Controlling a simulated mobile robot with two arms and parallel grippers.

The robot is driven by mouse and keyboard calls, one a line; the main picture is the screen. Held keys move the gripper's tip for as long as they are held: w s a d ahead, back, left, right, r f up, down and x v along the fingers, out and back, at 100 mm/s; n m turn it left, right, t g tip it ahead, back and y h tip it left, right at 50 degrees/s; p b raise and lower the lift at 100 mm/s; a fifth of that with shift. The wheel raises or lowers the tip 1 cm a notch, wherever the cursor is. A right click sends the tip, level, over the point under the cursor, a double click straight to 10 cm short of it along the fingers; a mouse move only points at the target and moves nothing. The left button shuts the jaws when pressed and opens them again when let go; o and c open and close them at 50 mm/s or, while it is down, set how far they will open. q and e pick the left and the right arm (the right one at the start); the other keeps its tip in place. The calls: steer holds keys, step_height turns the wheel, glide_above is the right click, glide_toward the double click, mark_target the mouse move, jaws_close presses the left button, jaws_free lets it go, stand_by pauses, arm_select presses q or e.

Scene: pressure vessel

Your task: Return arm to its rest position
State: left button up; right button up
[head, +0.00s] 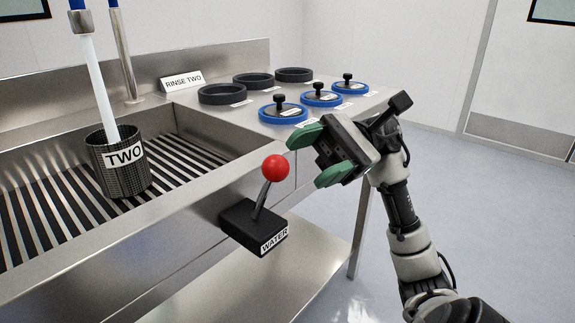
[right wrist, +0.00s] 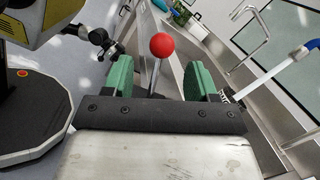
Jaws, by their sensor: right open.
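My right gripper (head: 318,155) is open and empty, its two green fingers pointing left in the head view. It hangs to the right of and above the red-knobbed water lever (head: 275,168), apart from it. The lever stands on a black box labelled WATER (head: 240,222) on the front of the sink. In the right wrist view the red knob (right wrist: 162,44) appears beyond and between the open fingers (right wrist: 160,82), with nothing gripped. The head view does not show my left gripper.
A mesh basket labelled TWO (head: 120,180) stands in the slatted sink (head: 215,125), with a white column coming down into it from a spout. Black rings (head: 222,94) and blue knobbed lids (head: 283,113) sit on the counter. Open floor (head: 480,220) lies to the right.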

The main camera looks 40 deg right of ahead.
steer(key=shift+d+f, duration=0.1)
steer(key=shift+d, duration=1)
